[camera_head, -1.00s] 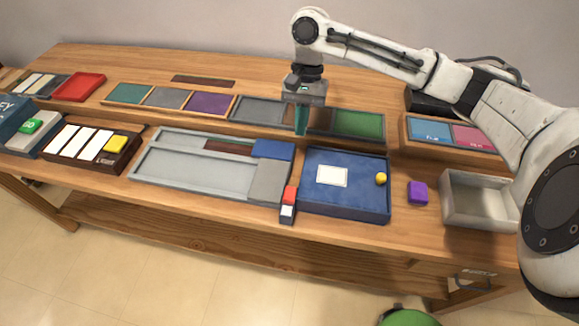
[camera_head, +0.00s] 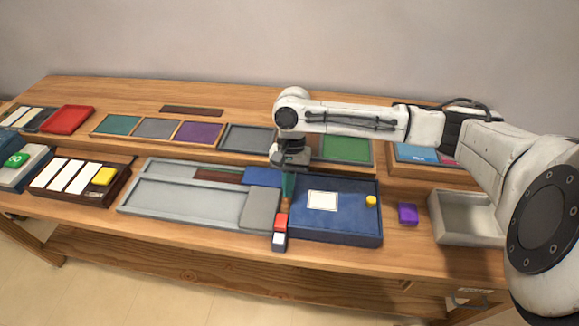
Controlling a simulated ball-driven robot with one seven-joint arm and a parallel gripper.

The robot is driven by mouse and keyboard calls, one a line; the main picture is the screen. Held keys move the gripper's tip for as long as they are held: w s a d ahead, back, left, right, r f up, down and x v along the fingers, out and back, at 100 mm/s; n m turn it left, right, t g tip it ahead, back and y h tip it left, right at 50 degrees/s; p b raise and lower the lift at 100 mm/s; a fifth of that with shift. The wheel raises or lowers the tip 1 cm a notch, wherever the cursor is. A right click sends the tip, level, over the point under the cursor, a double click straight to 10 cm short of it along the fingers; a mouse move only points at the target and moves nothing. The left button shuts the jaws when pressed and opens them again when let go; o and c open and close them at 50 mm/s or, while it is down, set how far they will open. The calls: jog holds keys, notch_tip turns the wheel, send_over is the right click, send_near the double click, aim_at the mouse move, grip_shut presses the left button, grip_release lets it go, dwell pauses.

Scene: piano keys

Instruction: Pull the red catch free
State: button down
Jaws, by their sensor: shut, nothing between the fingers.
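The red catch (camera_head: 281,220) is a small red block at the near left corner of the blue tray (camera_head: 340,228). A small white-topped block (camera_head: 279,240) sits just in front of it. To its left is a grey sliding panel (camera_head: 261,207) at the right end of a grey frame. My gripper (camera_head: 288,196) points down with its teal fingers shut and empty. In the picture its tips are just above and behind the red catch, by the tray's left wall. I cannot tell whether they touch anything.
A blue block (camera_head: 262,176) lies behind the grey panel. The tray holds a white card (camera_head: 322,200) and a yellow knob (camera_head: 371,201). A purple cube (camera_head: 407,214) and an open grey box (camera_head: 466,232) stand to the right. The table's front edge is close to the catch.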

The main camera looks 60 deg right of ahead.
aim_at(283, 221)
jog(key=shift+s+a+f+p, duration=0.1)
jog(key=shift+s+a+p, duration=0.25)
jog(key=shift+a, duration=0.65)
jog(key=shift+s+a+p, duration=0.15)
jog(key=shift+s+a, duration=0.25)
jog(key=shift+a, duration=0.55)
jog(key=a+p, duration=0.1)
jog(key=s+a+p, duration=0.1)
jog(key=shift+a+r, duration=0.2)
jog(key=shift+a, duration=0.1)
jog(key=shift+s+a+f+p, duration=0.1)
jog(key=shift+a+f+p, duration=0.05)
jog(key=shift+a+p, duration=0.2)
